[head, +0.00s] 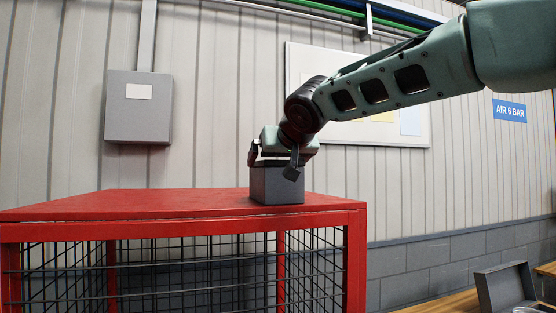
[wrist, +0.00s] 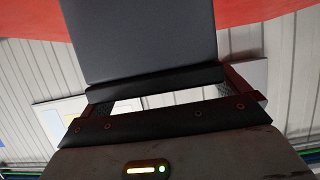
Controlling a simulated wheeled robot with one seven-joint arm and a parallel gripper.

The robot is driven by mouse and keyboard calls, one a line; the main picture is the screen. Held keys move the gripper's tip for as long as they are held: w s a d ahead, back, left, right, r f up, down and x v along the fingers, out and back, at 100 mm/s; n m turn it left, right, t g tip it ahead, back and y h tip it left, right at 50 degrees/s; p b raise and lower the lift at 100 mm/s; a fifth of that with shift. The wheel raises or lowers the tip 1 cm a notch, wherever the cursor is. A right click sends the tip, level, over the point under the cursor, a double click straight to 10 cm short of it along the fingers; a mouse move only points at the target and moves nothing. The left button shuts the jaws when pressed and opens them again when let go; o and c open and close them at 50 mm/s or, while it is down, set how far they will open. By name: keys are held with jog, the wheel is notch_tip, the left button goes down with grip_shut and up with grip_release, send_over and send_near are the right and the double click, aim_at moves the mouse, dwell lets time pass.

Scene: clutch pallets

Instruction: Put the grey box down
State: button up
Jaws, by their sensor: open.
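The grey box (head: 277,186) stands upright on the red top of a mesh cage (head: 150,204), close to its right end. My gripper (head: 276,165) is over the box from above, with its fingers apart at the box's upper part. In the wrist view the dark face of the grey box (wrist: 140,35) fills the upper middle, just beyond the gripper (wrist: 160,98). The red cage top (wrist: 265,15) shows behind the box there. Whether the fingers touch the box sides cannot be seen.
The red top left of the box is bare. A grey wall cabinet (head: 138,107) and a white board (head: 300,62) are on the wall behind. At the lower right, an open grey case (head: 505,287) sits on a wooden table (head: 455,304).

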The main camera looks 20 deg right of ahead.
jog(key=b+v, duration=0.4)
jog(key=v, duration=0.8)
jog(key=shift+r, duration=0.15)
